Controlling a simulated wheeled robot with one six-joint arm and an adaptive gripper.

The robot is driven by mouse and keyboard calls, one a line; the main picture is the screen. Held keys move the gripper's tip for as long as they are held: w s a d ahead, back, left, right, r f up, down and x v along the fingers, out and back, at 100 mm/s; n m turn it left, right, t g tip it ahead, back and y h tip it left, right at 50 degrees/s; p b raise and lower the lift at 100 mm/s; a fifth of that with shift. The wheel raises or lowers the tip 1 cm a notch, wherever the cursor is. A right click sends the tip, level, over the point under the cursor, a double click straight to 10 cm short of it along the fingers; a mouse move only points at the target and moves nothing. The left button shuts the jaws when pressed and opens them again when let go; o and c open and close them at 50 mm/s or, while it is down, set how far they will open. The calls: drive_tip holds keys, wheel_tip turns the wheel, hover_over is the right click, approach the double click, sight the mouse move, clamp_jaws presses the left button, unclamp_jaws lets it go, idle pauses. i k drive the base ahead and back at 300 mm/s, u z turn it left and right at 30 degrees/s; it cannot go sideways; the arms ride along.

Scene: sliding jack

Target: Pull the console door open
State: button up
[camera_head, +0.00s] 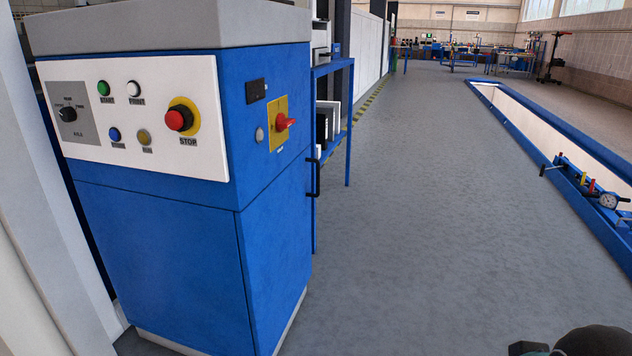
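The blue console (160,250) stands at the left with a grey top and a white control panel (150,120) on its front. A black bar handle (316,178) shows at the far edge of its right side, standing out from a narrow blue upright strip. The door face itself is seen almost edge-on or hidden, so I cannot tell its exact outline; no clear gap shows. A red rotary switch (284,123) on a yellow plate sits on the right side face. My gripper is not in view; only a dark rounded part of my arm shows at the bottom right.
A blue shelf frame (349,125) with boxes stands behind the console. Open grey floor (440,220) lies to the right. Farther right is a long blue-edged pit (545,130) with a gauge and jack parts (608,200) at its edge.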

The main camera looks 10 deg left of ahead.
sight(274, 230)
drive_tip(key=k, duration=0.9)
drive_tip(key=u, duration=0.75)
drive_tip(key=i, duration=0.8)
drive_tip(key=u, duration=0.45)
drive_tip(key=i, duration=0.8)
drive_tip(key=z, duration=1.05)
drive_tip(key=i, duration=0.65)
drive_tip(key=z, duration=0.7)
